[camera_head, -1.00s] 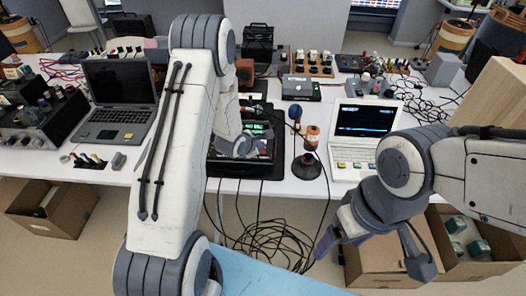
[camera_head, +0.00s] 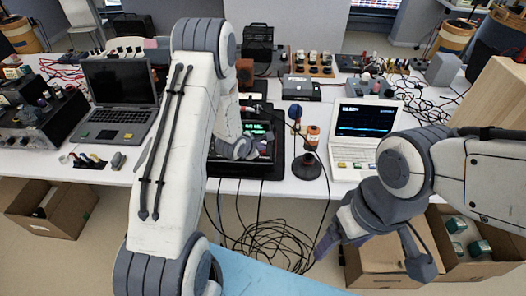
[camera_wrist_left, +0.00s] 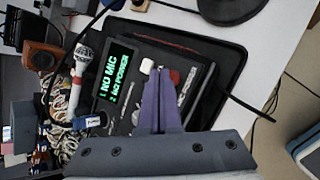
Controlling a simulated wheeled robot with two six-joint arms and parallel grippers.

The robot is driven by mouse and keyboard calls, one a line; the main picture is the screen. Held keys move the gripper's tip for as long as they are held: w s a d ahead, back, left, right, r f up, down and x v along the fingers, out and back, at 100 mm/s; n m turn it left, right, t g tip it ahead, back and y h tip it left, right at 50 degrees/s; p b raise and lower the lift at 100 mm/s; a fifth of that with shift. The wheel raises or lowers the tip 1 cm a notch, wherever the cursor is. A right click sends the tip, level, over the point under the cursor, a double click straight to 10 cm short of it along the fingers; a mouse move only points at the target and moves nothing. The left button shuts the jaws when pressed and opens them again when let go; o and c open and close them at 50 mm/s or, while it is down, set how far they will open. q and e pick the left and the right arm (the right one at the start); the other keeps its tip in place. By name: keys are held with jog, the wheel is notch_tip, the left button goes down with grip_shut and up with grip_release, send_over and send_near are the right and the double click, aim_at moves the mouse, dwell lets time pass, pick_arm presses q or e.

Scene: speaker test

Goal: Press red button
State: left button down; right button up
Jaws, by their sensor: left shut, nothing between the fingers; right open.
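The black device (camera_wrist_left: 190,60) has a green-lit display (camera_wrist_left: 115,72) reading "NO MIC" and "NO POWER". In the left wrist view, a small red button (camera_wrist_left: 175,76) shows on its panel, just right of my left fingertips. A white button (camera_wrist_left: 147,66) lies just left of them. My left gripper (camera_wrist_left: 160,74) is shut and empty, over the panel; I cannot tell whether it touches. In the head view, my left gripper (camera_head: 246,150) partly covers the device, and the red button cannot be made out. My right gripper (camera_head: 372,255) is open and empty in front of the table.
A microphone (camera_wrist_left: 80,68) lies beside the device. In the head view, a dark round-based stand (camera_head: 307,168) and a white laptop (camera_head: 362,130) stand right of it, a dark laptop (camera_head: 118,95) left. Cables (camera_head: 265,245) hang below; open boxes (camera_head: 50,205) sit on the floor.

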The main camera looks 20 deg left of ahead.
pick_arm(q)
jog(key=shift+f, duration=0.45)
dwell(0.3)
jog(key=shift+r, duration=0.1)
jog(key=shift+r+p, duration=0.7)
jog(key=shift+r, duration=0.15)
notch_tip(320, 180, up, 6)
jog(key=p, duration=0.5)
jog(key=shift+p, duration=0.4)
